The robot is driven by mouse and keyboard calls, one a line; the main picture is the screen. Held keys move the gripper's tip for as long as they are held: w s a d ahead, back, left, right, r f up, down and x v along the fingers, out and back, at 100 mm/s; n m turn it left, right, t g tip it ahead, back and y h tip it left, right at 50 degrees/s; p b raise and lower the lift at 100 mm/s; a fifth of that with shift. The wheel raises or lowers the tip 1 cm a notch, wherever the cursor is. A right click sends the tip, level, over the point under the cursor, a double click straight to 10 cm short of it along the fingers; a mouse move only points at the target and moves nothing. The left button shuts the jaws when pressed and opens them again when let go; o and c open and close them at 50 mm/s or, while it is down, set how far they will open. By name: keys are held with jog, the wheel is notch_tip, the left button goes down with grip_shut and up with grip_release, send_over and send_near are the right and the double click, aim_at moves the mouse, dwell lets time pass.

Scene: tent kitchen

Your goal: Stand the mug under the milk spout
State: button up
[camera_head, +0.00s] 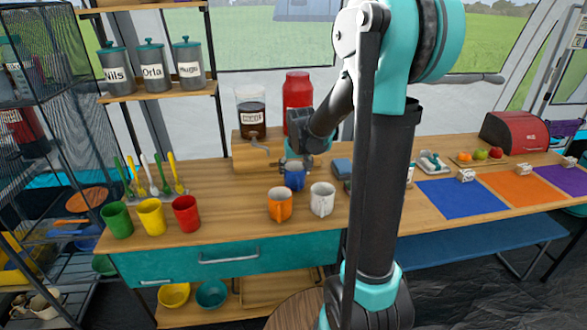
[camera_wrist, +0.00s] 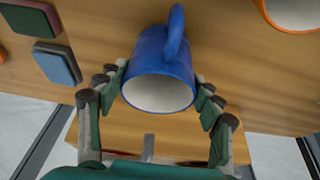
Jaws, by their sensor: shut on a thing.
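A blue mug (camera_head: 294,181) is at the back middle of the wooden counter, close in front of the dispenser stand. My gripper (camera_head: 299,160) is above it, with its fingers shut on the mug. In the wrist view the blue mug (camera_wrist: 158,55) sits between both fingers, its handle pointing away from the wrist and its open mouth towards it. I cannot tell whether its base touches the counter. A dark-filled glass dispenser (camera_head: 251,118) and a red dispenser (camera_head: 298,102) stand on the wooden stand (camera_head: 243,151). My arm hides part of the stand; no spout clearly reads as milk.
An orange mug (camera_head: 280,204) and a white mug (camera_head: 322,199) stand just in front of the blue mug. Green, yellow and red cups (camera_head: 186,213) stand at the left. A small blue-topped block (camera_wrist: 57,62) lies nearby. Bare counter (camera_head: 230,200) lies left of the mugs.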

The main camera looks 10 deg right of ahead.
aim_at(294, 167)
jog(key=shift+w+f, duration=0.3)
jog(key=shift+w, duration=0.65)
jog(key=shift+w+f, duration=0.25)
jog(key=shift+w, duration=0.65)
jog(key=shift+f, duration=0.15)
jog(key=o, duration=1.2)
jog(key=v, duration=1.2)
jog(key=shift+s, duration=0.1)
